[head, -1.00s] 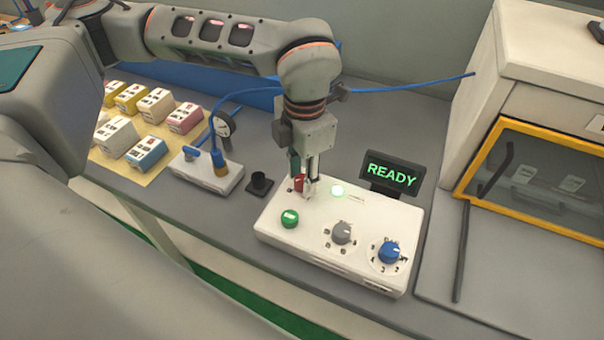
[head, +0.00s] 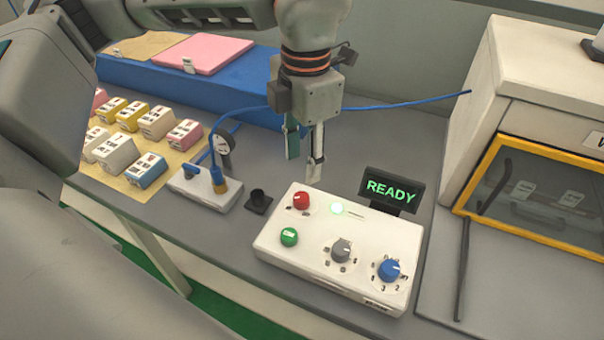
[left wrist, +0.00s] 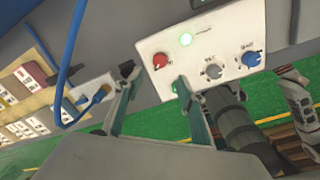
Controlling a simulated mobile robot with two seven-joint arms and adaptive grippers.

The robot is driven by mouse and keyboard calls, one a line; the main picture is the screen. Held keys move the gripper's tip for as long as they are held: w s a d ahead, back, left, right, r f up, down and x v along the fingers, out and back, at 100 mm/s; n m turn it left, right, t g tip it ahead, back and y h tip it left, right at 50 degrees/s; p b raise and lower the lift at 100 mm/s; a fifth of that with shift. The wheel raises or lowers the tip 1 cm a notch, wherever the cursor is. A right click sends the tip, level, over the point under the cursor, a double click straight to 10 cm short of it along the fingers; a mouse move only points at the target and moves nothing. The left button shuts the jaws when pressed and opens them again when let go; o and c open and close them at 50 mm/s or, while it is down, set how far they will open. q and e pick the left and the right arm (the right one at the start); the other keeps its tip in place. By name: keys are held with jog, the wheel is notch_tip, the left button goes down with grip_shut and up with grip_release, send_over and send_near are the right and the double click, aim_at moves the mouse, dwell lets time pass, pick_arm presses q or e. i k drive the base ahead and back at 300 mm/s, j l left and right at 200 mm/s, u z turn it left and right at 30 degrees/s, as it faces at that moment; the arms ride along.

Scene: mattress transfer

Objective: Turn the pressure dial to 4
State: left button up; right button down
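A white control box (head: 283,263) sits on the grey bench. It carries a red knob (head: 301,201), a green button (head: 289,237), a grey dial (head: 341,250) and a blue dial (head: 389,270). Both dials have marks around them; their labels are too small to read surely. The blue dial's pale pointer line aims toward the right. My left gripper (head: 304,166) is open and empty, above the back of the box near the red knob. In the left wrist view its fingers (left wrist: 155,105) stand apart, with the red knob (left wrist: 160,61) beyond them. My right gripper is not seen.
A READY display (head: 390,190) stands behind the box. A small valve unit (head: 205,192) with gauge and blue hose is to the left, beside a black socket (head: 258,201). Several small labelled boxes (head: 117,153) lie farther left. A yellow-framed cabinet (head: 535,190) stands right.

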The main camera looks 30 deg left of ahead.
aim_at(389, 271)
jog(key=k, duration=1)
